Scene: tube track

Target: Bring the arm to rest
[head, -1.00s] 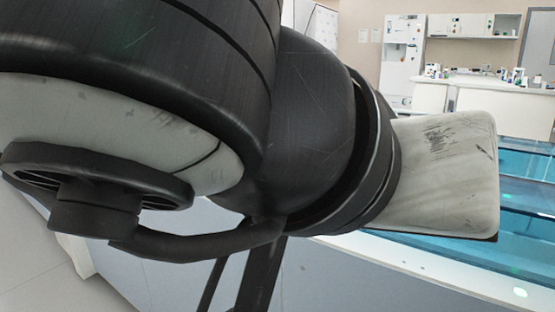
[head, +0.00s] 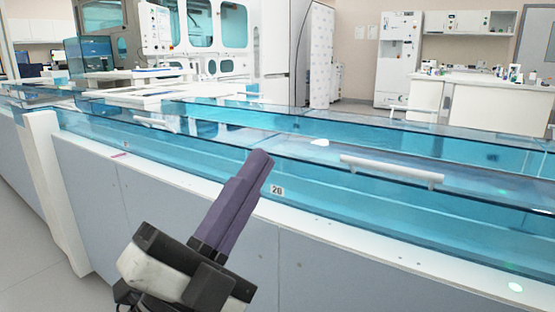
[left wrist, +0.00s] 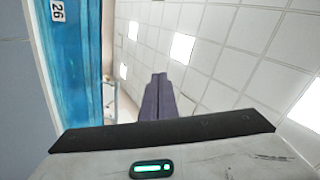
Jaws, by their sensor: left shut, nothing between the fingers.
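My left gripper (head: 262,160) comes up from the bottom of the head view, its purple fingers together and pointing up and to the right. Nothing is between the fingers. The fingers stand in front of the track's white ledge and blue glass side, and I cannot tell the gap between them. In the left wrist view the gripper (left wrist: 159,78) is also shut, with the tiled ceiling behind it. My right gripper is not in view.
White cabinets and a bench (head: 500,100) stand behind. Grey floor (head: 30,230) is clear at the left.

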